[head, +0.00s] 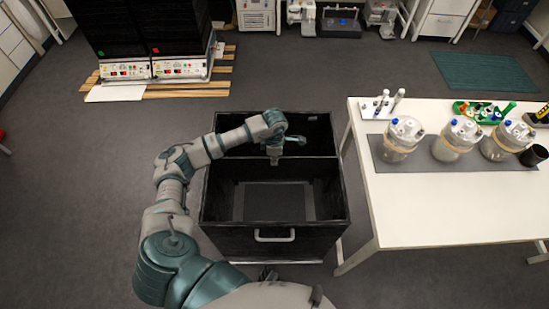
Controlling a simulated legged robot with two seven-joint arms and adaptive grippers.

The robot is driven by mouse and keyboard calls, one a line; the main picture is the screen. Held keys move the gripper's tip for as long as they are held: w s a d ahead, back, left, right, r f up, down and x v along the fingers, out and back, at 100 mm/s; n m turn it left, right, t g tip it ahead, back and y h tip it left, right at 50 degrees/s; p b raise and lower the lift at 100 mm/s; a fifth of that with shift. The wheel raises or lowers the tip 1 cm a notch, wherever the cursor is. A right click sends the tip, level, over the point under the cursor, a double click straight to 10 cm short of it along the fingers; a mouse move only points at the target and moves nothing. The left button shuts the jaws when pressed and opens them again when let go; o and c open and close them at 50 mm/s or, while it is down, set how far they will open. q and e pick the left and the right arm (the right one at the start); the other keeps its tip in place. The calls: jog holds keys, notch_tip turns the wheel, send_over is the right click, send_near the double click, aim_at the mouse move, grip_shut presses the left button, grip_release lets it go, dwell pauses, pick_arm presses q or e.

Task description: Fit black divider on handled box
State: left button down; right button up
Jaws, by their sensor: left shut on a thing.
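The handled box (275,246) is a large open black box on the floor in the middle of the head view, with a pale handle (275,236) on its near side. The black divider (308,168) is a dark panel running left to right across the inside of the box. It parts a smaller far space from a larger near one. My left gripper (275,157) reaches over the box's left wall and is shut on the divider's top edge near the middle. Dark on dark, I cannot tell whether the divider is fully seated. My right gripper is not in view.
A white table (440,205) stands close to the box's right side, holding several glass vessels (458,138) on a grey mat and a green rack (482,112). Black shaker units (140,35) stand on a wooden pallet (200,88) at the back left. The floor left of the box is clear.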

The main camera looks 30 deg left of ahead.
aim_at(274, 167)
pick_arm(q)
jog(key=shift+f, duration=0.15)
dwell(0.3)
jog(key=shift+f+b, duration=0.5)
jog(key=shift+f, duration=0.1)
jog(key=shift+f, duration=0.1)
jog(key=shift+f+b, duration=0.55)
jog(key=shift+f, duration=0.15)
jog(key=shift+f, duration=0.15)
dwell(0.3)
jog(key=shift+f+b, duration=0.5)
jog(key=shift+f, duration=0.05)
jog(key=shift+f, duration=0.15)
jog(key=shift+f+b, duration=0.45)
jog(key=shift+f, duration=0.1)
jog(key=shift+f, duration=0.15)
dwell(0.5)
